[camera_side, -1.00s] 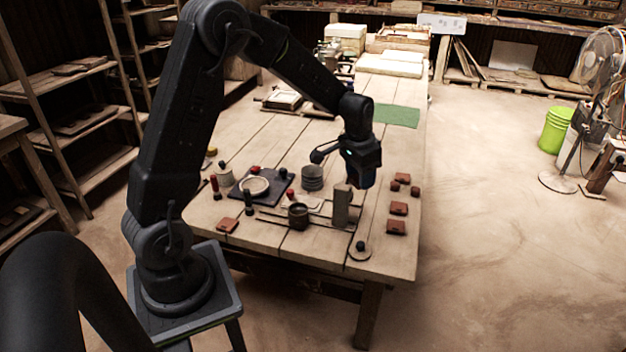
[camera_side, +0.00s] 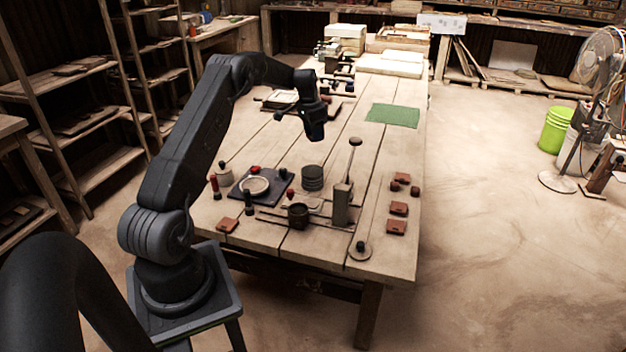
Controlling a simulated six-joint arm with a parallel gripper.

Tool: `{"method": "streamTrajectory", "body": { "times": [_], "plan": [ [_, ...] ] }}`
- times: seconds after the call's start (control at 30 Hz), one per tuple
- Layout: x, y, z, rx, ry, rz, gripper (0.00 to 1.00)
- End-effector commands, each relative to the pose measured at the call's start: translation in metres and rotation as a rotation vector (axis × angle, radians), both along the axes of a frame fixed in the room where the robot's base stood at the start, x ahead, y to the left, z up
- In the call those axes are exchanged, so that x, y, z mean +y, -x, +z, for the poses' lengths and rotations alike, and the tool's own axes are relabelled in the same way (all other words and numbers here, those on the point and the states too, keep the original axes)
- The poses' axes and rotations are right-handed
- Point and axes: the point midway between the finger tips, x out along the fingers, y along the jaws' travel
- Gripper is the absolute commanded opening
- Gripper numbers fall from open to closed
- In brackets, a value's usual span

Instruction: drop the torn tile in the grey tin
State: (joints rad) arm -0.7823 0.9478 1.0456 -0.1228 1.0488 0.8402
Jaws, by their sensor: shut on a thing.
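My gripper (camera_side: 315,136) hangs pointing down over the left side of the table, behind the press parts. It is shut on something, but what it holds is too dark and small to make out. A grey ribbed round container (camera_side: 312,178), which looks like the grey tin, stands mid-table, nearer the camera than my gripper. Red-brown tiles lie at the right edge, among them one near the front (camera_side: 396,227) and one behind it (camera_side: 399,208). Another tile (camera_side: 228,225) lies at the front left. I cannot tell which tile is torn.
A dark tray (camera_side: 242,192) holds a pale round dish. A green mat (camera_side: 393,115) lies behind. Bare planks lie between mat and lever.

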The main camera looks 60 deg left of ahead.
Motion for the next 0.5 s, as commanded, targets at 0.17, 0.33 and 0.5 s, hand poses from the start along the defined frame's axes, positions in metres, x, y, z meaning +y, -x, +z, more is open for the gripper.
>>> {"method": "streamTrajectory", "body": {
  "times": [0.17, 0.33, 0.5],
  "plan": [
    [0.000, 0.000, -0.022, -0.001, -0.002, 0.001, 0.22],
    [0.000, 0.000, -0.034, -0.002, -0.002, 0.001, 0.22],
    [0.000, 0.000, -0.053, -0.001, -0.002, 0.001, 0.22]
  ]
}}
